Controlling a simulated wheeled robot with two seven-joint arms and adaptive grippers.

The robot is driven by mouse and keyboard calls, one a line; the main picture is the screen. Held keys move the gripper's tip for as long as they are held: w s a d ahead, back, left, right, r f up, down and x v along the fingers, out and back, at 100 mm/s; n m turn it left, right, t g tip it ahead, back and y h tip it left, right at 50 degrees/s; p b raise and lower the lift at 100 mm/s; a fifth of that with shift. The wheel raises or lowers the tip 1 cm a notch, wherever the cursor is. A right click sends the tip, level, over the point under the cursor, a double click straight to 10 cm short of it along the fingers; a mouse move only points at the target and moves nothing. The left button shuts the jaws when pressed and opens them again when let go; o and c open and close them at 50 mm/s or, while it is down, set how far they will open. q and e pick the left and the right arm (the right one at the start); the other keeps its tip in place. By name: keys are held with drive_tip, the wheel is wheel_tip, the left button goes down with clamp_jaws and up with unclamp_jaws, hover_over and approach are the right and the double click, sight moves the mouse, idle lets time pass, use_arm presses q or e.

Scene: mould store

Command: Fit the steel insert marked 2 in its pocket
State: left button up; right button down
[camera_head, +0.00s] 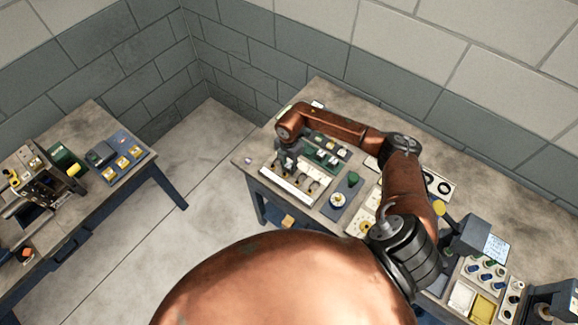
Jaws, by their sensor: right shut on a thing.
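My right gripper (288,163) reaches down over the left part of the workbench (330,93), above a pale tray or mould plate (296,192) with several dark fittings along it. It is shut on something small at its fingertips. The held piece is mostly hidden by the fingers and too small to identify; I cannot read any mark on it. I cannot tell whether it touches the plate. I cannot make out which insert is marked 2, nor its pocket. My left gripper is not in view.
A board with green parts (327,150) lies just right of the gripper. Several bins and a dark box with a label (494,246) stand at the right. A second table (92,113) with fixtures is at the left, across open floor.

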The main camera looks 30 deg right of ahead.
drive_tip(key=c, duration=1.6)
unclamp_jaws()
drive_tip(key=shift+o, duration=0.5)
drive_tip(key=o, duration=0.3)
drive_tip(key=shift+o, duration=0.2)
drive_tip(key=shift+r, duration=0.15)
drive_tip(key=shift+r+p, duration=2.65)
drive_tip(key=shift+r, duration=1.05)
drive_tip(key=shift+f, duration=0.1)
